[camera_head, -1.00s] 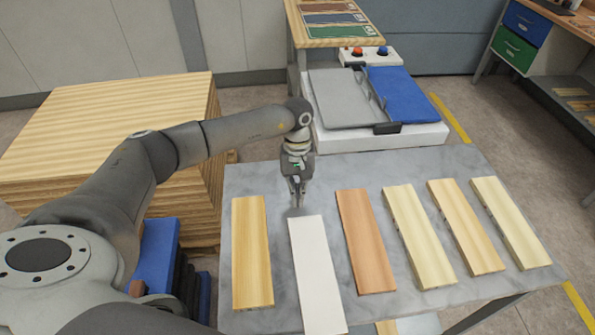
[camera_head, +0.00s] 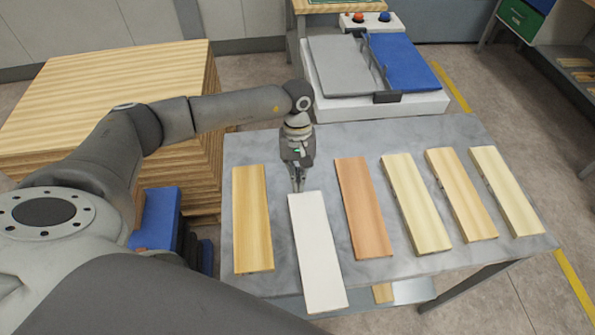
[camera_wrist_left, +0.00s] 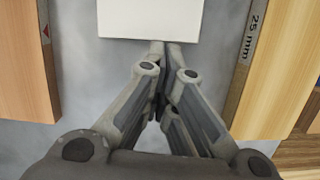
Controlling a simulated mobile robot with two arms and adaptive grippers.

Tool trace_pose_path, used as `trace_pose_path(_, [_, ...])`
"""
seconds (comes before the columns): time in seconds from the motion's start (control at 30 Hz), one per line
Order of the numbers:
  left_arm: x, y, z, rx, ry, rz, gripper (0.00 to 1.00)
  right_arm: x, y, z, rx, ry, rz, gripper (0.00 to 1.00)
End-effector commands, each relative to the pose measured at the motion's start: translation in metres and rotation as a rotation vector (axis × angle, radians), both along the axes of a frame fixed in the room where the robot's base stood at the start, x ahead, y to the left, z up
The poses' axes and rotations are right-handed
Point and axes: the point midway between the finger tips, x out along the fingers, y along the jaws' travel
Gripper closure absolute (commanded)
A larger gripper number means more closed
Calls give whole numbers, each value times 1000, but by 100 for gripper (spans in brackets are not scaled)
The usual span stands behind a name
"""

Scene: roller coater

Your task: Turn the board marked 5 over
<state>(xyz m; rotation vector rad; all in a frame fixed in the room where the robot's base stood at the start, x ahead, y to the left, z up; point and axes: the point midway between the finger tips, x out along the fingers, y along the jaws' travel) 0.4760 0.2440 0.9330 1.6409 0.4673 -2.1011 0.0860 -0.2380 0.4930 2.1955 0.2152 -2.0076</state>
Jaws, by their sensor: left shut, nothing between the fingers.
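Several boards lie side by side on the grey table (camera_head: 450,140). The white board (camera_head: 318,255) is second from the left, and its near end hangs over the table's front edge. No 5 is readable on any board. My left gripper (camera_head: 298,188) points down, shut and empty, at the white board's far end. In the left wrist view the fingertips (camera_wrist_left: 160,48) are close against the edge of the white board (camera_wrist_left: 150,18); actual contact is hard to tell. My right gripper is out of view.
A yellowish board (camera_head: 252,220) lies left of the white one and a reddish board (camera_head: 364,210) right of it. Pale boards (camera_head: 415,205) lie farther right. A grey and blue panelled device (camera_head: 375,105) stands behind the table, and a wood stack (camera_head: 110,100) stands left.

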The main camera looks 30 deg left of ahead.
Motion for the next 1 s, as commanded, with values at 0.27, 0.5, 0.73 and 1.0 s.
trace_pose_path(0.27, [-20,-12,-1,0,1,-1,100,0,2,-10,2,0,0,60])
trace_pose_path(0.5, [-21,-13,0,0,2,0,100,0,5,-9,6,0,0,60])
trace_pose_path(0.73, [-19,-12,5,-1,-1,0,100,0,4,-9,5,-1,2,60])
trace_pose_path(1.0, [-8,-6,53,-1,-4,1,100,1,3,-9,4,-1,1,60])
